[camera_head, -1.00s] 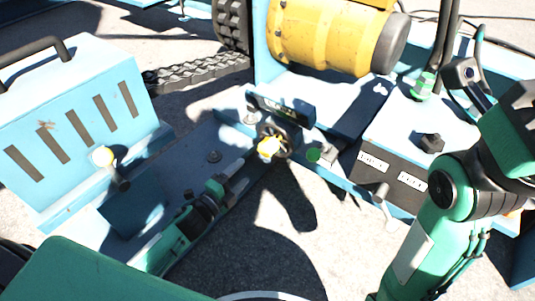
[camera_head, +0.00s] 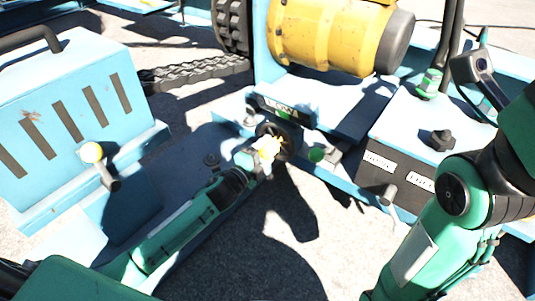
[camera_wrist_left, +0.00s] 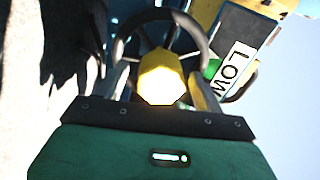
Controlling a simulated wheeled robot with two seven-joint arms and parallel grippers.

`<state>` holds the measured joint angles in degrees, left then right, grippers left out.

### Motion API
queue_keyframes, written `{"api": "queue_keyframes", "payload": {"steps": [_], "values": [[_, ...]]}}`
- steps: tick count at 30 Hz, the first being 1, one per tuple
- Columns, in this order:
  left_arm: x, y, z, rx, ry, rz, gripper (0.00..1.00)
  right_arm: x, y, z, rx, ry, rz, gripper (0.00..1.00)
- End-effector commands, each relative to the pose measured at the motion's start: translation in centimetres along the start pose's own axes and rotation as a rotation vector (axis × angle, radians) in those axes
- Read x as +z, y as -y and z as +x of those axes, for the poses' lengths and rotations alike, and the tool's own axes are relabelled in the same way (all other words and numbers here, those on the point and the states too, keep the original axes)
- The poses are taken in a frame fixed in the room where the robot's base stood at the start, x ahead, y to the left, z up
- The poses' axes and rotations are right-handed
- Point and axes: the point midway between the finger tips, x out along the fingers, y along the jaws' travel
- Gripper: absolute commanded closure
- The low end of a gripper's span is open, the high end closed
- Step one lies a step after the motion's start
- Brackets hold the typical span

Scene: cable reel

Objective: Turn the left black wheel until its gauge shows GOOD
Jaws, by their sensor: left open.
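The left black wheel (camera_head: 291,136) stands upright at the middle of the head view, with a yellow hub (camera_head: 268,147) facing me. Its dark gauge panel (camera_head: 262,103) sits just above it; in the left wrist view the white gauge label (camera_wrist_left: 232,70) reads LOW. My left gripper (camera_head: 262,163) is at the wheel's front. In the left wrist view its open fingers (camera_wrist_left: 160,90) lie on either side of the yellow hub (camera_wrist_left: 162,75), with the black rim (camera_wrist_left: 150,16) beyond. I cannot tell whether they touch it. My right gripper is out of view.
A yellow drum (camera_head: 325,35) is behind the wheel. A dark labelled box (camera_head: 395,180) with a black knob (camera_head: 442,139) stands right. A green knob (camera_head: 316,155) is close beside the wheel.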

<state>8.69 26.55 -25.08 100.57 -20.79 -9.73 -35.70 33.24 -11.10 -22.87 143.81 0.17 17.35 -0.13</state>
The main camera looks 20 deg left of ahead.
Motion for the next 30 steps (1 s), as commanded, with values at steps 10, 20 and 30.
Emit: {"api": "queue_keyframes", "payload": {"steps": [10,20,30], "values": [[0.0,0.01,1.34,0.001,0.001,0.001,0.31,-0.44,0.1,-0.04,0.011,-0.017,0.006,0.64],[-0.01,0.02,1.3,0.0,0.0,0.001,0.62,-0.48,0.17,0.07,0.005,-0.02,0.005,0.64],[-0.02,0.07,1.28,0.001,0.0,0.013,0.92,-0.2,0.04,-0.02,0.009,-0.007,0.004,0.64]]}}
